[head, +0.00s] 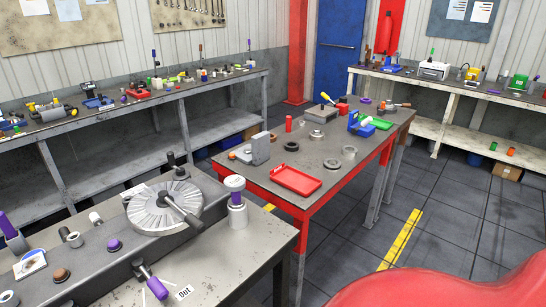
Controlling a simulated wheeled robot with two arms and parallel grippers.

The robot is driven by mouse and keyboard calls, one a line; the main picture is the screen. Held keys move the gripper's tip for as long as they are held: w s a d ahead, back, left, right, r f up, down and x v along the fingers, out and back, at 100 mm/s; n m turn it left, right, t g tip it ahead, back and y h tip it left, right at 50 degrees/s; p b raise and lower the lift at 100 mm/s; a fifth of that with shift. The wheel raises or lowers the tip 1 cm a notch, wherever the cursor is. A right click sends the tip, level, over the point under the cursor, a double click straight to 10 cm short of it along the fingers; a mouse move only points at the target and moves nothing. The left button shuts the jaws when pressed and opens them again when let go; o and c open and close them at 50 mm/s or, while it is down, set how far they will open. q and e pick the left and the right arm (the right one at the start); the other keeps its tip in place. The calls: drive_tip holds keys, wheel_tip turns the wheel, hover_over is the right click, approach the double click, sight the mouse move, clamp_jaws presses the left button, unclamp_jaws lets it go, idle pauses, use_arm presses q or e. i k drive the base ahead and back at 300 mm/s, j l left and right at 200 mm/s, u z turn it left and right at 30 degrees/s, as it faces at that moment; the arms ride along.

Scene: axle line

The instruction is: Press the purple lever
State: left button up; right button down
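Two lever-like purple things show on the near grey bench (215,268). One is a short purple lever (154,286) on a dark pivot at the bench's front side, beside a white label reading "OUT" (184,292). The other is a purple handle (8,226) standing tilted at the far left edge, partly cut off. I cannot tell from this view alone which one the task means. Neither of my grippers is in view, and nothing touches either purple thing.
The near bench also carries a ribbed grey disc (158,207) with a dark crank, a purple-and-white cylinder (237,205) and a purple knob (114,245). Behind stands a red-edged table with a red tray (297,181).

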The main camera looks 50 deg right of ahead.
sight(158, 289)
drive_tip(key=l+z, duration=0.3)
drive_tip(key=z, duration=0.2)
drive_tip(key=i+l+z, duration=0.15)
drive_tip(key=l+z, duration=0.15)
drive_tip(key=z, duration=0.15)
